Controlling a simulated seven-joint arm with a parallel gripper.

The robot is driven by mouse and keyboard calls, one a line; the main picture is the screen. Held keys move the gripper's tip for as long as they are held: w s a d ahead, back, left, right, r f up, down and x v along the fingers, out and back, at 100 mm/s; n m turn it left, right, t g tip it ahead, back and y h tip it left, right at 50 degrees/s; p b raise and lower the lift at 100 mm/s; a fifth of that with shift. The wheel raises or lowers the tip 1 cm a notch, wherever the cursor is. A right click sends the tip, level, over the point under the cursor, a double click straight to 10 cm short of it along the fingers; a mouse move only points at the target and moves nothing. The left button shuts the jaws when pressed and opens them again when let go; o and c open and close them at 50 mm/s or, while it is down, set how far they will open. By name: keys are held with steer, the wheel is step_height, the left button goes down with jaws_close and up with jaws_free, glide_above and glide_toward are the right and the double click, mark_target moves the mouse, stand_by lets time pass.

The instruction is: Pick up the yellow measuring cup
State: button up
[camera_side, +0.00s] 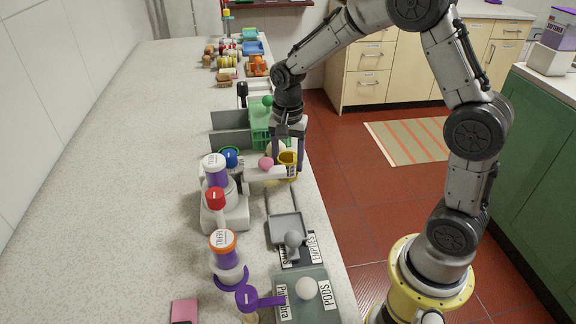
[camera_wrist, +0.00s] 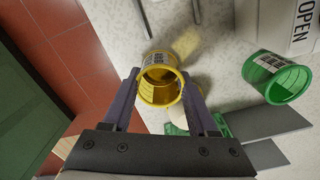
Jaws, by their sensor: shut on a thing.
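The yellow measuring cup (camera_side: 288,167) is near the right edge of the stone counter. In the wrist view the yellow cup (camera_wrist: 161,82) sits between my two fingers, its open mouth towards the camera and a label on its side. My gripper (camera_side: 288,155) points down from above and is shut on the cup. In the wrist view my gripper (camera_wrist: 160,84) has one finger on each side of it. I cannot tell whether the cup touches the counter.
A green cup (camera_wrist: 276,76) lies to the right in the wrist view. A pink item (camera_side: 265,163), a white appliance (camera_side: 228,208) and a green basket (camera_side: 260,124) are close by. A grey tray (camera_side: 285,229) is in front. The counter's left side (camera_side: 120,180) is clear.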

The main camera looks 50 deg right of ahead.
steer(key=shift+r, duration=0.5)
step_height(320, 180, up, 2)
steer(key=shift+r, duration=0.1)
steer(key=s+a+r, duration=0.2)
steer(key=s+r, duration=0.8)
steer(key=s, duration=0.3)
steer(key=w+a+f+n, duration=0.1)
steer(key=a+f+n, duration=0.2)
steer(key=a, duration=0.3)
steer(key=w+a+f+n, duration=0.2)
steer(key=a+f+n, duration=0.1)
steer(key=a, duration=0.4)
steer(key=shift+s+d+f, duration=0.1)
steer(key=shift+d+f, duration=0.05)
steer(key=shift+f, duration=1.3)
steer(key=shift+d+f, duration=0.1)
steer(key=shift+f, duration=1.35)
